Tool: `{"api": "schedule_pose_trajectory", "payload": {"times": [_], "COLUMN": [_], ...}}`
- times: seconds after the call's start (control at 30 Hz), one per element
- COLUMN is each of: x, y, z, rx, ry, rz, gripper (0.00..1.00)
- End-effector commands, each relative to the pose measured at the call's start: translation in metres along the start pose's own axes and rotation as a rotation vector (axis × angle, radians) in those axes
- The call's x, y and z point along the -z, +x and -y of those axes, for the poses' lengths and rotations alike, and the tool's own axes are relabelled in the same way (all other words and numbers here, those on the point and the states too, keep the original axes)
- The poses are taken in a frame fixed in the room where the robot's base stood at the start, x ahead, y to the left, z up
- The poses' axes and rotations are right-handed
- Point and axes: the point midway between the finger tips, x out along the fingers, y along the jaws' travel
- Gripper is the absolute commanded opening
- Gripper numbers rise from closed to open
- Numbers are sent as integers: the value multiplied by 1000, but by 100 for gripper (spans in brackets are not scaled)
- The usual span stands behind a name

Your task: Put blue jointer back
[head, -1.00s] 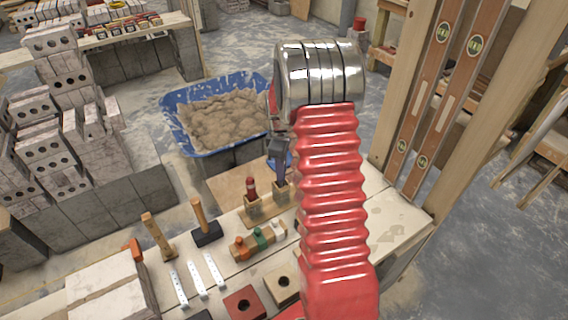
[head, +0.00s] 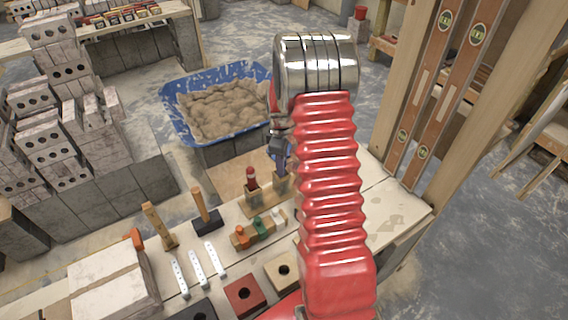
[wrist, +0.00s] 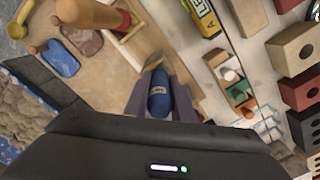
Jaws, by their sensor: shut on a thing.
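My gripper (wrist: 160,92) is shut on the blue jointer (wrist: 158,103), whose rounded blue handle shows between the two fingers in the wrist view. In the head view my gripper (head: 279,152) is partly behind my red arm, over the right end of a wooden holder (head: 262,207). The right block (head: 282,184) is below my gripper. The jointer's lower end is hidden, so I cannot tell whether it is in the block.
A blue mortar tub (head: 178,128) stands behind the bench. A rack with orange, green and white pieces (head: 258,231), two hammers (head: 204,215), white strips (head: 197,268) and square blocks with holes (head: 244,296) are in front. Spirit levels (head: 430,110) lean at right.

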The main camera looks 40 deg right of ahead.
Motion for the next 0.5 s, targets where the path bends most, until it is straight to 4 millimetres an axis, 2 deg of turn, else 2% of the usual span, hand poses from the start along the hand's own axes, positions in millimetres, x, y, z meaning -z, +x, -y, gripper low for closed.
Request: {"api": "schedule_pose_trajectory", "payload": {"times": [0.5], "x": [0], "y": [4], "z": [0], "rx": [0], "ry": [0], "rz": [0], "gripper": [0]}}
